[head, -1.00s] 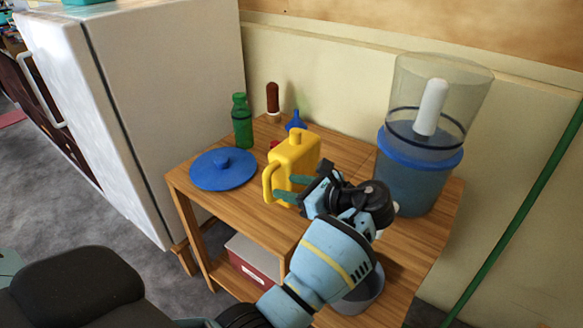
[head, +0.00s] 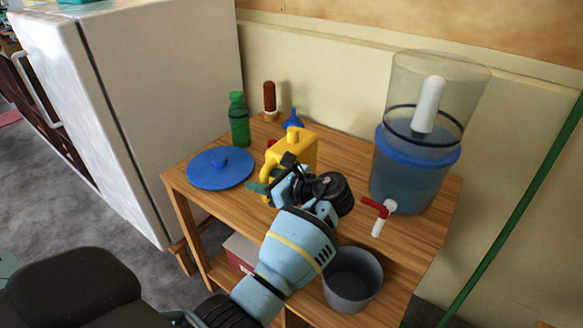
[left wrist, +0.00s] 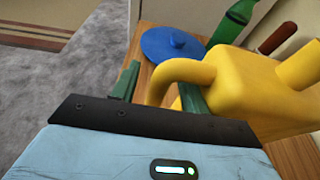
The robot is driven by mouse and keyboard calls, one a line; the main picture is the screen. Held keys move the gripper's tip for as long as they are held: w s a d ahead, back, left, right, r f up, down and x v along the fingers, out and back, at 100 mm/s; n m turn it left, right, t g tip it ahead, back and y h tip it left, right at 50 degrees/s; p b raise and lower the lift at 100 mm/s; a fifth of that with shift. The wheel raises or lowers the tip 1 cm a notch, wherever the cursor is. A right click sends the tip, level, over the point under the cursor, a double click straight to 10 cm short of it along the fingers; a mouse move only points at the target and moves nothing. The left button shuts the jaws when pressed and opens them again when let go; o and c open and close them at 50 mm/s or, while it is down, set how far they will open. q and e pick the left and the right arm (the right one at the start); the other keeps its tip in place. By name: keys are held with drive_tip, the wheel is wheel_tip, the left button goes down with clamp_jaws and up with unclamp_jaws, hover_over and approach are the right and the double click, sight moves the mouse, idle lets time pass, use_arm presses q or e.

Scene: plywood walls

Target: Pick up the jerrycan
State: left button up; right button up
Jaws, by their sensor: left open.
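The yellow jerrycan (head: 304,150) stands upright on a wooden table, its lower part partly hidden by my left gripper (head: 263,186) in the head view. In the left wrist view the jerrycan (left wrist: 255,85) is at the right, with its curved handle reaching toward the left. My left gripper (left wrist: 157,90) is open. Its two green fingers appear on either side of the handle's outer part, with a gap visible on the left; I cannot tell whether the right finger touches. My right gripper is not in view.
On the wooden table (head: 340,164) are a blue lid (head: 220,168), green bottle (head: 239,120), brown-topped object (head: 269,100), blue funnel-like object (head: 293,121) and large water dispenser (head: 410,178) with a red-handled tap. A grey bucket (head: 352,280) stands low in front. A white fridge (head: 170,90) is left.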

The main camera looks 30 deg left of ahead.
use_arm(q)
clamp_jaws()
idle(1.3)
drive_tip(key=shift+w+r, duration=0.1)
drive_tip(key=shift+r, duration=0.1)
